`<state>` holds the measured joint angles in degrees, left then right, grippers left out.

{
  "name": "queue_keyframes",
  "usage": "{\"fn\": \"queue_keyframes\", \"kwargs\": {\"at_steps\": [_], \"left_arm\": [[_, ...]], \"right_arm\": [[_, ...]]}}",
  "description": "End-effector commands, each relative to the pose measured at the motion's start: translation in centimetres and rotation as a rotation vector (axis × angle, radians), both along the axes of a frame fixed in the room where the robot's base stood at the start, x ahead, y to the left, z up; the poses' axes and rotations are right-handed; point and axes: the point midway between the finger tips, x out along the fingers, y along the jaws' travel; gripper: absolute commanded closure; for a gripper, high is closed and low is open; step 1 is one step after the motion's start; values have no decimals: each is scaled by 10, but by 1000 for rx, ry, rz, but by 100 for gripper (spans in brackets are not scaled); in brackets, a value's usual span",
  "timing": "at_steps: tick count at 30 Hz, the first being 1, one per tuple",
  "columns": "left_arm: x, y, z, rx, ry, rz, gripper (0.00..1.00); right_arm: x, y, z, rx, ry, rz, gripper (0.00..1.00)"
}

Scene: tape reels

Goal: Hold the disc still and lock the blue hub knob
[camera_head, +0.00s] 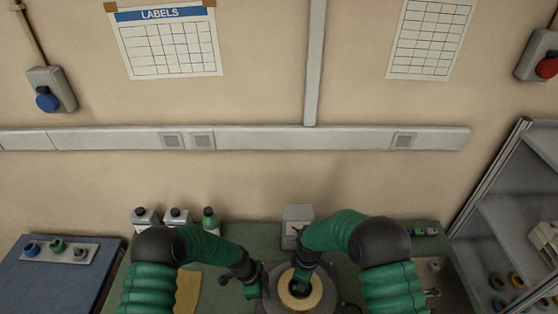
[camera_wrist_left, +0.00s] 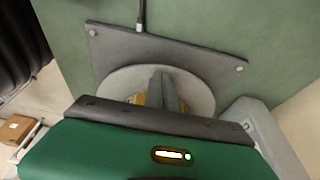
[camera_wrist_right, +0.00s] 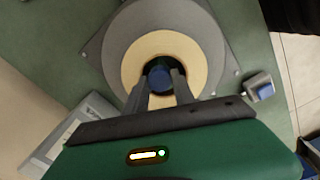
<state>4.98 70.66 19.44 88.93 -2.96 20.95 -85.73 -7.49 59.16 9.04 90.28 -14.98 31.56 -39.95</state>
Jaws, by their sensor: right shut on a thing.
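The grey disc (camera_wrist_right: 205,55) with a tan tape ring (camera_wrist_right: 142,50) around its hub lies on a grey base plate (camera_wrist_left: 215,60). The blue hub knob (camera_wrist_right: 160,78) shows at its centre in the right wrist view. My right gripper (camera_wrist_right: 160,82) is shut on the knob, one finger on each side. My left gripper (camera_head: 262,287) is at the disc's left side in the head view. In the left wrist view its fingers (camera_wrist_left: 165,85) are together over the disc; whether they touch it is unclear. The left arm and gripper body hide part of the disc.
Bottles (camera_head: 210,218) and a grey box (camera_head: 298,214) stand at the bench's back. A yellow cloth (camera_head: 187,292) lies left of the disc. A small box with a blue button (camera_wrist_right: 260,88) sits beside the plate. A shelf (camera_head: 510,220) stands at right.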

Motion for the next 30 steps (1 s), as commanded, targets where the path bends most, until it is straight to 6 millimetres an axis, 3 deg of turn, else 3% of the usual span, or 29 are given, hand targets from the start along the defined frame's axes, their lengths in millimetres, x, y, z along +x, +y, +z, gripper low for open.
{"fn": "queue_keyframes", "kwargs": {"at_steps": [9,11,21,24,30], "left_arm": [[-5,3,-6,5,10,0,100],[-5,3,-6,5,10,0,100],[-4,3,-6,5,10,1,100],[-4,3,-6,5,10,1,100],[-4,3,-6,5,9,2,100]], "right_arm": [[-3,0,-2,-3,7,-62,100],[-3,-1,-2,-4,7,-182,100],[-3,0,-2,-3,5,-1200,100],[-3,0,-3,-5,5,-1425,100],[-4,0,-3,-3,7,-1516,100]]}}
